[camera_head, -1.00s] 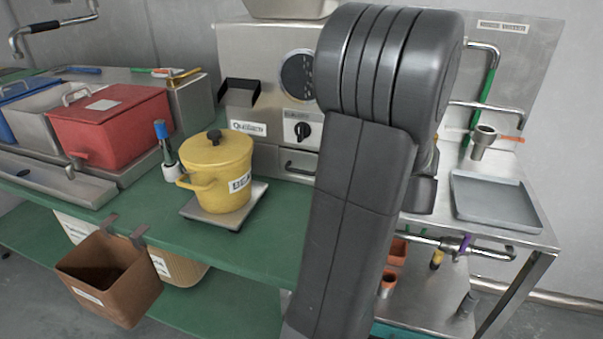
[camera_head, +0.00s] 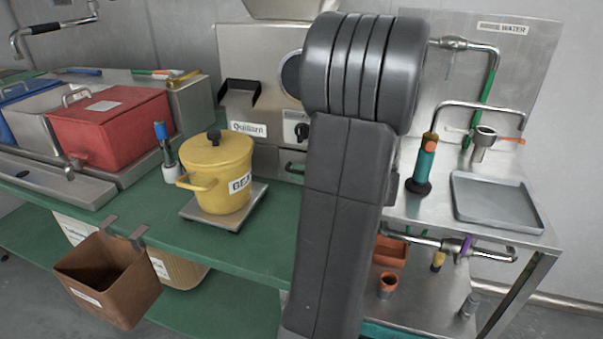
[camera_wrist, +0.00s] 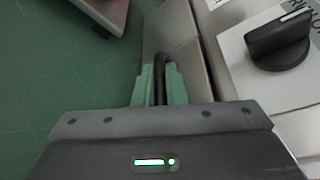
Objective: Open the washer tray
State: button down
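The washer tray appears to be the low metal drawer (camera_head: 268,162) under the grinder, though no label on it is readable. Its front shows in the wrist view (camera_wrist: 170,30) with a dark bar handle (camera_wrist: 160,72). My gripper (camera_wrist: 160,82) has its green fingers on both sides of this handle, with almost no gap, so it looks shut on it. In the head view my arm hides most of the gripper; a bit of green shows by the handle. The drawer looks closed, but my arm covers part of it.
The grinder (camera_head: 240,105) has a black knob (camera_wrist: 280,42) close to the gripper. A yellow pot (camera_head: 215,175) stands on a scale (camera_head: 250,207) to the left. A teal-handled tool (camera_head: 425,165) and a grey tray (camera_head: 495,200) are on the right table. Green tabletop lies clear in front.

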jog(key=shift+s, duration=0.1)
jog(key=s+a, duration=0.1)
jog(key=s, duration=0.4)
jog(key=s+a, duration=0.2)
jog(key=s, duration=0.2)
jog(key=s+a+b, duration=0.1)
jog(key=s, duration=0.4)
jog(key=shift+s+a, duration=0.3)
jog(key=shift+a, duration=0.1)
jog(key=c, duration=1.8)
grip_release()
jog(key=shift+o, duration=0.2)
jog(key=p+v, duration=0.1)
jog(key=v, duration=1.2)
jog(key=shift+s+d+p, duration=0.2)
jog(key=shift+d+p, duration=0.1)
jog(key=shift+d, duration=0.05)
jog(key=shift+a+r, duration=0.1)
